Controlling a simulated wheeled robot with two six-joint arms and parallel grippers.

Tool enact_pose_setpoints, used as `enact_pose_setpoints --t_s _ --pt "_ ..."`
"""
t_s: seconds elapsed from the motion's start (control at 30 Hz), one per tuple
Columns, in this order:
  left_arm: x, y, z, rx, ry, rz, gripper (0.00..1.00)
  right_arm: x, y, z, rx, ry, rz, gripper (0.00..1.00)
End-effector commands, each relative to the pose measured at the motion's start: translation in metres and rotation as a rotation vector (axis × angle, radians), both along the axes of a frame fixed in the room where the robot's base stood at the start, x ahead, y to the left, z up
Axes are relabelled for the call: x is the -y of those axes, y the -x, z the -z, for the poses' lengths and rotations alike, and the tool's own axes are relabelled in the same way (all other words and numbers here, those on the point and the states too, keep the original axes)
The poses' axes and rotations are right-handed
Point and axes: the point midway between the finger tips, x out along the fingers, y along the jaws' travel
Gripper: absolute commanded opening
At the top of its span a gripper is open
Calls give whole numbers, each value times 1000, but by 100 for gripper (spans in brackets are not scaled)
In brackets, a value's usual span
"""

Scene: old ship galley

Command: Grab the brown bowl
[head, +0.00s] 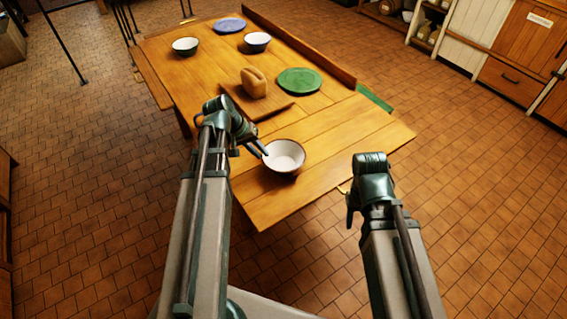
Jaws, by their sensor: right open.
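A bowl with a pale inside and a brownish outer wall (284,157) stands upright near the front end of the wooden table; it looks like the brown bowl. My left gripper (254,147) is at the bowl's left side, with a finger tip close to the rim. I cannot tell whether it touches the bowl or how far its jaws are apart. My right gripper (353,206) is open and empty, off the table's front right edge and apart from the bowl.
The table (340,138) also bears a board (276,107) with a bread loaf (254,82), a green plate (299,81), two dark-sided bowls (185,46) (257,42) and a blue plate (229,25). Bare tabletop lies right of the near bowl. Cabinets (513,80) stand at the upper right.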

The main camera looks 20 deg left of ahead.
Motion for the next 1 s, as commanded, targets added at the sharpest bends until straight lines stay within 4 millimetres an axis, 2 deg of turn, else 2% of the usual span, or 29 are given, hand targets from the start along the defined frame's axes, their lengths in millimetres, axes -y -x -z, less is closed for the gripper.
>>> enact_pose_setpoints --t_s 0.3,0.4,0.67,0.77,1.0 --pt "14 -8 39 0 0 1 20 0 0 39 0 0 0 50" --pt "18 -10 45 0 0 1 20 0 0 45 0 0 -1 50" --pt "19 -11 44 0 0 0 20 0 0 44 0 0 -1 50" --pt "19 -11 44 0 0 0 2 0 0 44 0 0 -1 50" --pt "18 -11 44 0 0 1 0 0 0 44 0 0 -1 50"
